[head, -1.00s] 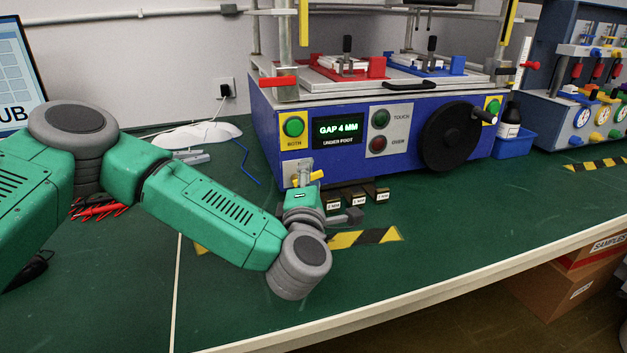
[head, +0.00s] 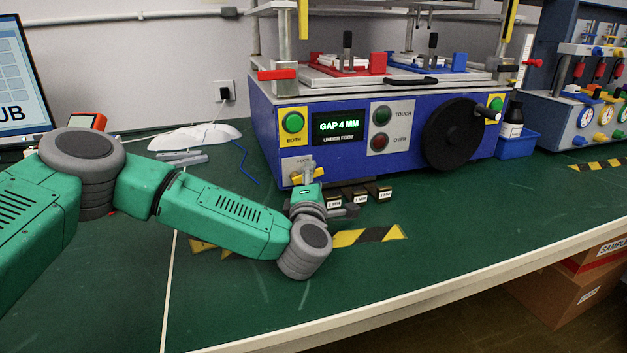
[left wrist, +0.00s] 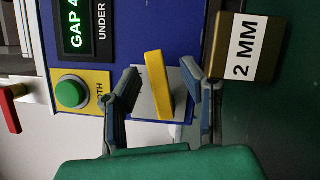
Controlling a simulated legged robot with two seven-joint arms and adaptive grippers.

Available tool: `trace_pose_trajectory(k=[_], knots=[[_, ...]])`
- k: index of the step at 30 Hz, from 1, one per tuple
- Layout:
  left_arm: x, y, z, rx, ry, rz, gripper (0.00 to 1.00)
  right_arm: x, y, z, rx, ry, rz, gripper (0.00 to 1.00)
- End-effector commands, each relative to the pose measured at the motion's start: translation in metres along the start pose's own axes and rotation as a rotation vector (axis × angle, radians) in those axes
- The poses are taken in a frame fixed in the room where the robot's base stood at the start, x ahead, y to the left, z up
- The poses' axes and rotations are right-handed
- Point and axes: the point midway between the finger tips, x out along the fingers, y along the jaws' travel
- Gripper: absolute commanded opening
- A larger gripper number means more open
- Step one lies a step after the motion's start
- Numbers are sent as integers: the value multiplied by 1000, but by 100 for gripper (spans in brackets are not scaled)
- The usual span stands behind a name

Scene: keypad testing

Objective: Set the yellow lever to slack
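The yellow lever (left wrist: 158,85) sits on a pale metal plate (left wrist: 146,107) on the blue machine's front. In the left wrist view, which is turned sideways, it runs along between my fingers. My left gripper (left wrist: 160,88) is open, with one finger on each side of the lever and gaps visible. In the head view, my left gripper (head: 308,174) is in front of the plate at the machine's lower left corner and partly hides the lever (head: 322,174). The lever's markings are not readable. My right gripper is not in view.
The blue machine (head: 272,130) has a green button (head: 293,122), a display reading GAP 4 MM (head: 338,127) and a black handwheel (head: 452,135). Small labelled blocks (head: 360,195) stand close to the right of my gripper. The green bench (head: 450,230) is clear in front.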

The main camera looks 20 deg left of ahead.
Motion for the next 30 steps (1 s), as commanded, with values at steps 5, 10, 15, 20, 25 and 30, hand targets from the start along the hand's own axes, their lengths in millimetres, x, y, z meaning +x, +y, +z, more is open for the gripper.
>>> trace_pose_trajectory(k=[5,10,15,20,25,30], knots=[[0,0,0,0,0,0,1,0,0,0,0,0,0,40],[0,0,0,1,0,0,0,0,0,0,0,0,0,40],[0,1,2,59,-1,-26,0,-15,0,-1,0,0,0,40],[0,-1,1,168,-1,-70,0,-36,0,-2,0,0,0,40],[0,-7,0,240,-1,-101,0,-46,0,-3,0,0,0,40],[-1,-10,-2,252,0,-106,0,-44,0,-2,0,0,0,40]])
